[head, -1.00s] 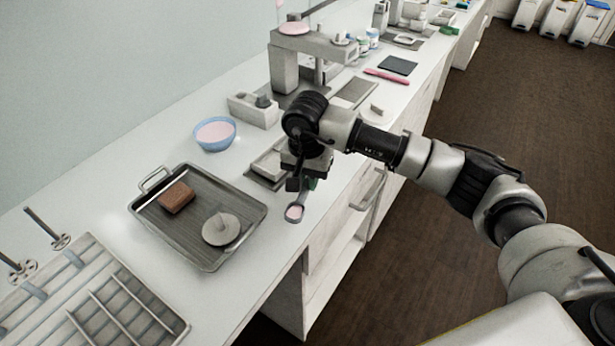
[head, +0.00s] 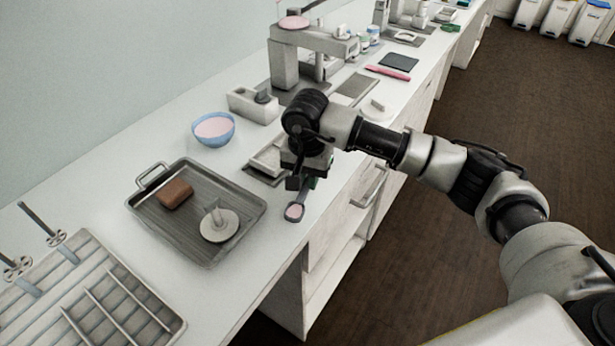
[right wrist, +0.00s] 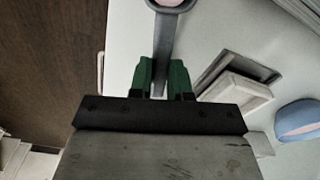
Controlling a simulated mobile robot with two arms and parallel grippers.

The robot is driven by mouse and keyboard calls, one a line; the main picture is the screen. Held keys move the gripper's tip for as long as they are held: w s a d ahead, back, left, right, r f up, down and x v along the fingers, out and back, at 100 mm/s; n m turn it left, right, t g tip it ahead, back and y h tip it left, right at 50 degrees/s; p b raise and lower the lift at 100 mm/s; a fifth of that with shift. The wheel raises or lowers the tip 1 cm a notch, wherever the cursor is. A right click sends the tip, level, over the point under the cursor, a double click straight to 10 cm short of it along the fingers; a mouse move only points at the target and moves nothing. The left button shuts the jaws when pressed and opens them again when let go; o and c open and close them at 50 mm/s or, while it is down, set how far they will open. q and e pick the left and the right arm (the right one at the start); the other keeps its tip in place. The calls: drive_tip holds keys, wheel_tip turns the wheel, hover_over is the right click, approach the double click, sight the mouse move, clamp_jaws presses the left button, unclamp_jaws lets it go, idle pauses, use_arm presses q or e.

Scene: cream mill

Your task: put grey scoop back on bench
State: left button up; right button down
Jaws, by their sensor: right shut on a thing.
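The grey scoop (head: 294,212) has a round bowl with pale pink stuff in it. My right gripper (head: 305,184) is shut on its handle and holds it at the front edge of the white bench (head: 262,235). In the right wrist view the scoop's handle (right wrist: 162,50) runs up from between the green fingertips of my right gripper (right wrist: 160,75), and the bowl is cut off by the top edge. I cannot tell whether the scoop touches the bench. My left gripper is not in view.
A grey tray (head: 184,238) with a brown block (head: 174,193) and a round pale disc with a knob (head: 219,225) lies left of the scoop. A blue bowl (head: 213,141) of pink stuff stands behind. A rack (head: 110,275) fills the near left. Bare bench lies between tray and scoop.

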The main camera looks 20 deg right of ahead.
drive_tip(key=shift+f, duration=0.25)
drive_tip(key=c, duration=1)
unclamp_jaws()
drive_tip(key=shift+r, duration=0.15)
wheel_tip(320, 180, up, 11)
drive_tip(key=shift+s+a+f+b, duration=0.1)
drive_tip(key=shift+f+b, duration=0.1)
drive_tip(key=shift+b, duration=0.7)
